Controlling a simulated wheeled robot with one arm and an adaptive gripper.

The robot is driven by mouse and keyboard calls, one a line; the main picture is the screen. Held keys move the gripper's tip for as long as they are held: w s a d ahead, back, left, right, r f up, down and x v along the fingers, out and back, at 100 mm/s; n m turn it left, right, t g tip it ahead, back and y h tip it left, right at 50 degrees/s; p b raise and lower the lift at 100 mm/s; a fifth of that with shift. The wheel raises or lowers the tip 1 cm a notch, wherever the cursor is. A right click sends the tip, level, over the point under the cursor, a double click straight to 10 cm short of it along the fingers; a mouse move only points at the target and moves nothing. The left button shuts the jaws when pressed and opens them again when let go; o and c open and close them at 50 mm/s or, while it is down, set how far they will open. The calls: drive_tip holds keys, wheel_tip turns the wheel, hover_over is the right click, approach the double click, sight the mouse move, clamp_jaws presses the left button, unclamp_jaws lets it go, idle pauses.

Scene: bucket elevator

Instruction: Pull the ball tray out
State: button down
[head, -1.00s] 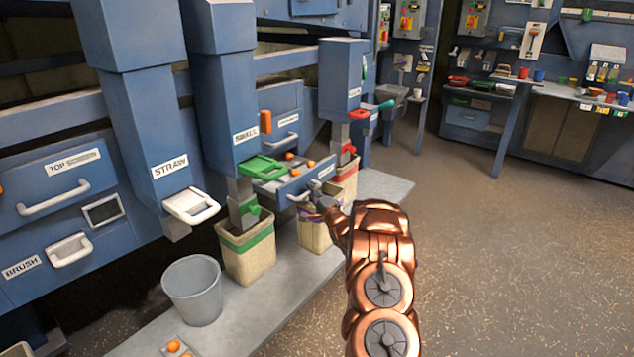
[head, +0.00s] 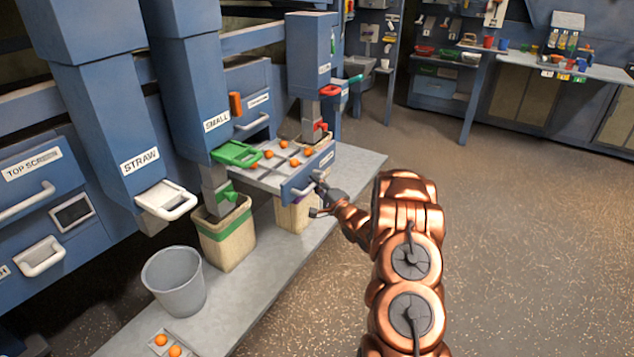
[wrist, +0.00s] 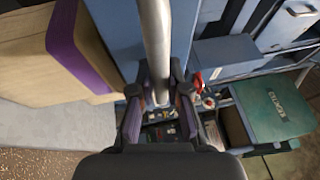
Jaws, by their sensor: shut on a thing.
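The ball tray (head: 270,178) is a shallow light-grey drawer with a blue front (head: 322,163). In the head view it stands out from the blue machine, with several orange balls lying in its compartments. My gripper (head: 316,196) is at the tray's front, shut on its handle (head: 301,188). In the wrist view the handle is a silver bar (wrist: 154,40) running between the two fingers (wrist: 160,98), beside the blue front panel (wrist: 117,35). My gripper hides part of the handle in the head view.
A beige bin (head: 290,216) stands below the tray; its purple band (wrist: 78,45) shows in the wrist view. A green-banded bin (head: 228,240) and a grey bucket (head: 175,283) stand on the ledge to the left. The floor on the right is clear.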

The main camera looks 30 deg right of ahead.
drive_tip(key=c, duration=1.1)
unclamp_jaws()
drive_tip(key=shift+c, duration=0.2)
drive_tip(key=shift+s, duration=0.15)
drive_tip(key=s+f, duration=0.2)
drive_tip(key=s, duration=0.9)
drive_tip(key=shift+s+d, duration=0.3)
drive_tip(key=shift+d, duration=0.1)
